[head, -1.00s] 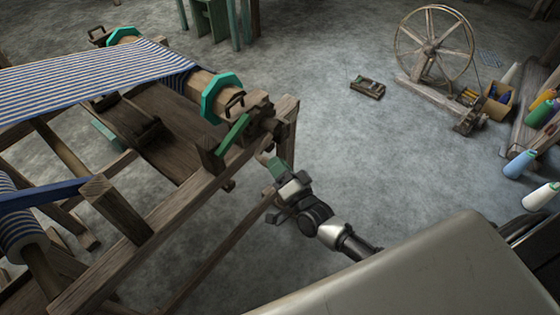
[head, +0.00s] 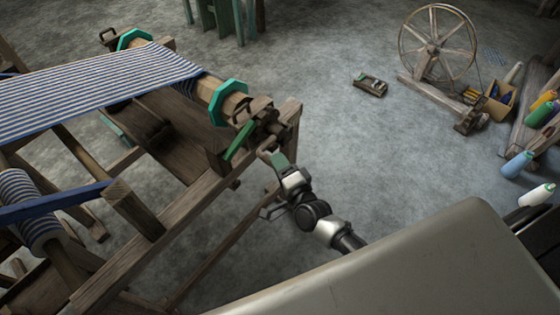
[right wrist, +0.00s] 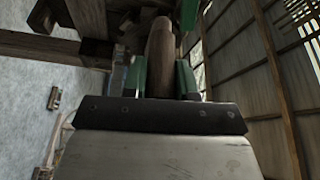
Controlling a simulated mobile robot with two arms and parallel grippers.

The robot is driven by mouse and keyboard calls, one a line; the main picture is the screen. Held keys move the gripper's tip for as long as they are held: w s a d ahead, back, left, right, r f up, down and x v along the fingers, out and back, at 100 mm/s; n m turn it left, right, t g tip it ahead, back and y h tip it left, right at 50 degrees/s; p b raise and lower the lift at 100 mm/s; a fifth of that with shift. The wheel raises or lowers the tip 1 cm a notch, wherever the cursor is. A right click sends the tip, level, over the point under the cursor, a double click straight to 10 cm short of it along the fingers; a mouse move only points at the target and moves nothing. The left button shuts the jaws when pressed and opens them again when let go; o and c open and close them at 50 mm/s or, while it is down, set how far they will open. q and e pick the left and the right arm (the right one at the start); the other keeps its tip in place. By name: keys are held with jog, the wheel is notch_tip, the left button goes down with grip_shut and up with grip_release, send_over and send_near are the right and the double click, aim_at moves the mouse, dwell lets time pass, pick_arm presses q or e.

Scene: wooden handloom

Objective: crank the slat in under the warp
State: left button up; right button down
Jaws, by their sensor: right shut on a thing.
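The warp (head: 95,92) is a blue-and-white striped sheet running onto a wooden beam with green octagonal end flanges (head: 228,102). A green crank arm (head: 240,141) slants down and left at the beam's near end, by the loom's corner post. My right gripper (head: 273,157) is beside this corner, on the right of the frame. In the right wrist view, its green-padded fingers (right wrist: 162,78) are shut on a round wooden handle (right wrist: 160,45). I cannot make out the slat apart from the warp and beam. My left gripper is not in view.
The loom's side rail (head: 160,235) runs from lower left to the corner post. A blue bar (head: 50,203) crosses at the left. A spinning wheel (head: 436,45), a small wooden box (head: 370,86) and thread cones (head: 518,164) stand at the right. The floor between is clear.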

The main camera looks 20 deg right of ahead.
jog(key=shift+w+r+m, duration=0.15)
jog(key=shift+r+m, duration=0.15)
jog(key=shift+r, duration=0.15)
dwell(0.3)
jog(key=c, duration=0.9)
grip_release()
jog(key=shift+f, duration=0.1)
jog(key=shift+s, duration=0.2)
jog(key=shift+s+d+f, duration=0.1)
jog(key=shift+s+f, duration=0.05)
jog(key=shift+s, duration=0.2)
jog(key=s, duration=0.3)
jog(key=s+d, duration=0.1)
jog(key=s, duration=0.5)
jog(key=shift+s+d+f+b, duration=0.15)
jog(key=shift+s+b, duration=0.2)
jog(key=shift+s, duration=0.05)
